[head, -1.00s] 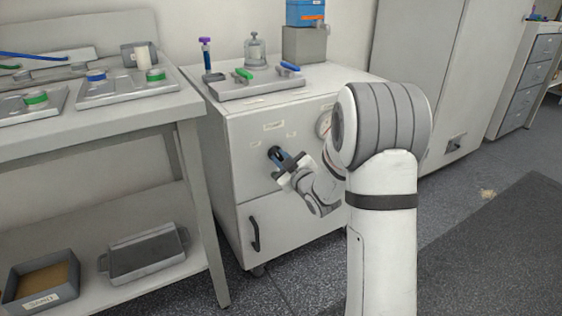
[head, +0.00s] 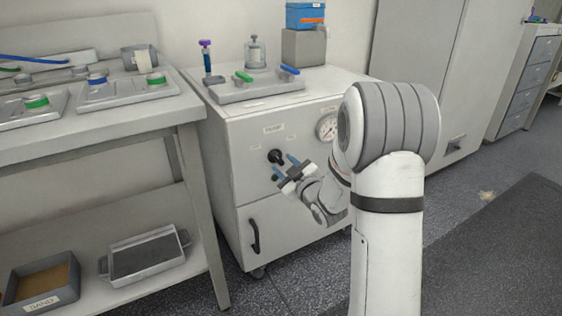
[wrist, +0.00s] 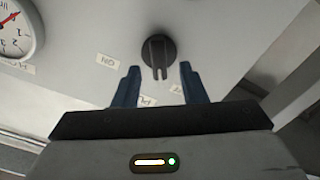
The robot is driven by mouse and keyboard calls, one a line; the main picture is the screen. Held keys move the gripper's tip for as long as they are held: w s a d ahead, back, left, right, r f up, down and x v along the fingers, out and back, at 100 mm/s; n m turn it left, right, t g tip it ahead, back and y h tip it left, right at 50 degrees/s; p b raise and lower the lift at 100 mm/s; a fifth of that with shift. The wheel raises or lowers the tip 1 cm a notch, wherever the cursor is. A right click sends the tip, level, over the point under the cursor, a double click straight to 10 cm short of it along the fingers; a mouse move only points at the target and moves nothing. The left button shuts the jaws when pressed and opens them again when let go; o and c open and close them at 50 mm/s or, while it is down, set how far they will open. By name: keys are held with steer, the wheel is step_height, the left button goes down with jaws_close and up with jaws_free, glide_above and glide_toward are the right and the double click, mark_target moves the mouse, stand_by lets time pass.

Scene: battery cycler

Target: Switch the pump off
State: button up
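The black pump knob (head: 276,156) is on the front of the white cabinet, under the PUMP label (head: 274,128). In the wrist view, turned about upside down, the knob (wrist: 158,50) has its ridged bar pointing down toward the partly hidden PUMP label (wrist: 148,101). The ON label (wrist: 107,61) lies left of the knob there; another label right of it is mostly hidden by a finger. My gripper (head: 284,168) is open and empty, its blue fingers apart from the knob. In the wrist view, the fingertips of my gripper (wrist: 158,70) stand either side below the knob.
A pressure gauge (head: 327,127) is right of the knob, and a door handle (head: 254,236) is below. The cabinet top holds a tray (head: 255,91) with green and blue handles. A workbench (head: 100,122) stands close on the left. Floor is clear at the right.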

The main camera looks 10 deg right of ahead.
steer(key=shift+p+v, duration=0.4)
steer(key=shift+v, duration=2.2)
